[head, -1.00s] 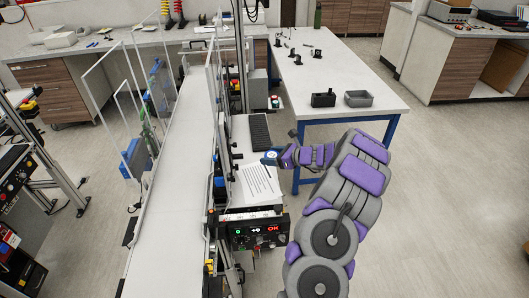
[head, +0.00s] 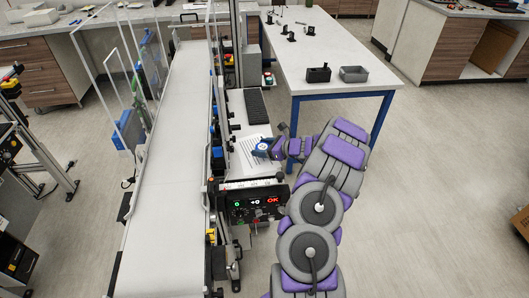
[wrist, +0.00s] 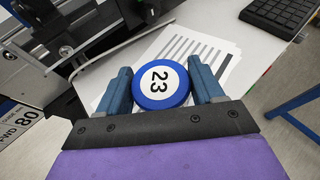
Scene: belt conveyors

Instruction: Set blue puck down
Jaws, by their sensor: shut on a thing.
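The blue puck (wrist: 161,85) has a white face with the number 23 and sits between the two fingers of my gripper (wrist: 164,88) in the wrist view. My gripper is shut on it. In the head view the puck (head: 262,147) shows small at the tip of my gripper (head: 266,148), over the printed paper sheet (head: 245,155) on the side shelf of the conveyor. Whether the puck touches the sheet or hangs above it I cannot tell.
A black keyboard (head: 255,103) lies behind the sheet. The control box (head: 255,207) stands in front of it. The white conveyor belt (head: 170,160) runs along the left and is bare. A white table (head: 325,60) with a black holder (head: 318,74) and a grey tray (head: 354,74) stands behind.

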